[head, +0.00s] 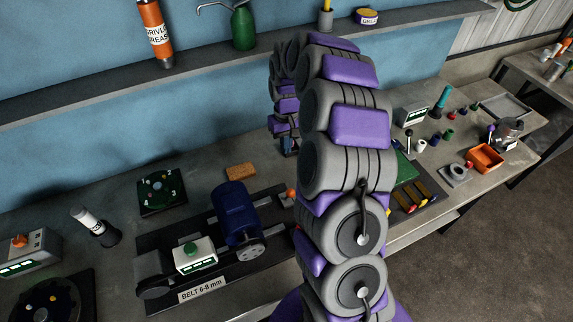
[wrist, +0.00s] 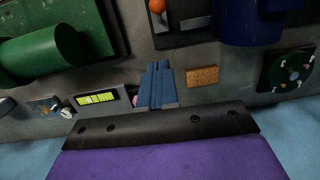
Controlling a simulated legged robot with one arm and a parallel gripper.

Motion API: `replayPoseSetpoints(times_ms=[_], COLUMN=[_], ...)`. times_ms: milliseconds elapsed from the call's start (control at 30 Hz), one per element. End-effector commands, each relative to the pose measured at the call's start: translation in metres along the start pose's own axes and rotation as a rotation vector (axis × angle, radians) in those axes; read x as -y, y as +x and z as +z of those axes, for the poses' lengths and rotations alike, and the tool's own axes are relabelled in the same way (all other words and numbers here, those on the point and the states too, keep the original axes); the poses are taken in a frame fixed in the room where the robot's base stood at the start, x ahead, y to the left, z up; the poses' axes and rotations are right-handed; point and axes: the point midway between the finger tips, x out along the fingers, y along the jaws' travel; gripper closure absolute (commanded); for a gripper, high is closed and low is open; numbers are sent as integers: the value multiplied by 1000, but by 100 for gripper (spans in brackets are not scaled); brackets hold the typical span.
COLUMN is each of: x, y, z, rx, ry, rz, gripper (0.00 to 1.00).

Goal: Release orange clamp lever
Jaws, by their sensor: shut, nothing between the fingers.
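The orange ball of the clamp lever (head: 291,192) shows beside the right end of the blue motor (head: 236,212), partly behind my arm. In the wrist view the lever's orange ball (wrist: 157,6) is at the top edge, on a short stem over a dark base plate. My gripper (head: 290,147) hangs above the bench behind the lever, largely hidden by my arm. In the wrist view my gripper (wrist: 158,66) has its blue fingers together and empty. They point toward the lever but are apart from it.
A cork-coloured block (head: 240,171) lies behind the motor and near my fingers in the wrist view (wrist: 202,76). A white box with a green button (head: 195,255) stands before the motor. A green machine (wrist: 45,52) is left in the wrist view. A shelf (head: 220,62) runs above the bench.

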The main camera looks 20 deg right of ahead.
Motion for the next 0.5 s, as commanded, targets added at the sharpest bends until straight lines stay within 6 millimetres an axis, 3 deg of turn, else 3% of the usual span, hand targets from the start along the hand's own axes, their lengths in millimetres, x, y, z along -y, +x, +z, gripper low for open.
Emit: replayPoseSetpoints(times_ms=[167,500], x=[0,0], y=[14,78], z=[0,1], rx=[8,11], ry=[1,0], rz=[0,-1], gripper=[100,100])
